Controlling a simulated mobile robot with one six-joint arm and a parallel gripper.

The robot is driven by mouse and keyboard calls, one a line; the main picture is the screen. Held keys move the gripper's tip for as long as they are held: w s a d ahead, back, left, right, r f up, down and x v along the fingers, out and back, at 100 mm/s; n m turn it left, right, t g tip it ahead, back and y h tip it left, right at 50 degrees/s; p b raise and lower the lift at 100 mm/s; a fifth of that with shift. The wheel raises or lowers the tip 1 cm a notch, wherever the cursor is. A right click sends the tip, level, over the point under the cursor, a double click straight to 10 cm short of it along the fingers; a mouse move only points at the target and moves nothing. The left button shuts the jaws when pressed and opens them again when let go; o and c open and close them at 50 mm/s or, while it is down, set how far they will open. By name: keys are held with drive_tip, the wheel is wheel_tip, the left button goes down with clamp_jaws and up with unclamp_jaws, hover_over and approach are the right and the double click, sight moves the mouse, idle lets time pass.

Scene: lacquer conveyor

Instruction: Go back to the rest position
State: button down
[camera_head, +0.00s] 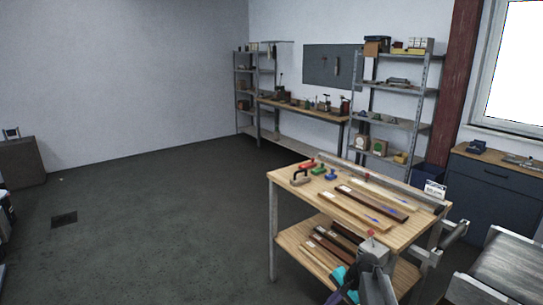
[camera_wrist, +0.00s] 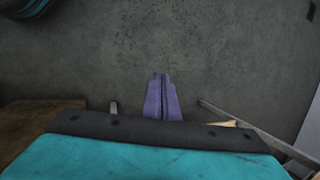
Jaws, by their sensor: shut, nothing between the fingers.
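My gripper shows in the wrist view as two purple fingers (camera_wrist: 161,97) pressed together, with nothing between them. It points at the bare dark floor (camera_wrist: 220,55). In the head view my arm is at the bottom, in front of the workbench, with a teal part and a bit of purple (camera_head: 344,294) low in the picture. The fingertips are not clear there.
A wooden workbench (camera_head: 292,179) close to my arm carries several wood strips, clamps and a long metal bar. Its lower shelf (camera_head: 290,246) holds more strips. A conveyor (camera_head: 505,270) stands at the right. Shelving (camera_head: 398,125) lines the back.

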drive_tip(key=s+a+f+n+g+h+b, duration=0.15)
drive_tip(key=s+a+f, duration=0.25)
drive_tip(key=s+f, duration=0.65)
drive_tip(key=s+a+f+n+g, duration=0.2)
drive_tip(key=s+a+f+g, duration=0.1)
drive_tip(key=s+f, duration=0.7)
drive_tip(key=s+d+f+n+g+h, duration=0.1)
drive_tip(key=s+f+n, duration=0.1)
drive_tip(key=s, duration=0.9)
drive_tip(key=s+d+f+n+g+h, duration=0.1)
drive_tip(key=s+n, duration=0.4)
drive_tip(key=s, duration=0.5)
drive_tip(key=shift+s+d+f+g+h, duration=0.35)
drive_tip(key=shift+d+f+g+h, duration=0.15)
drive_tip(key=shift+f, duration=0.45)
drive_tip(key=shift+a, duration=0.1)
drive_tip(key=shift+a, duration=0.15)
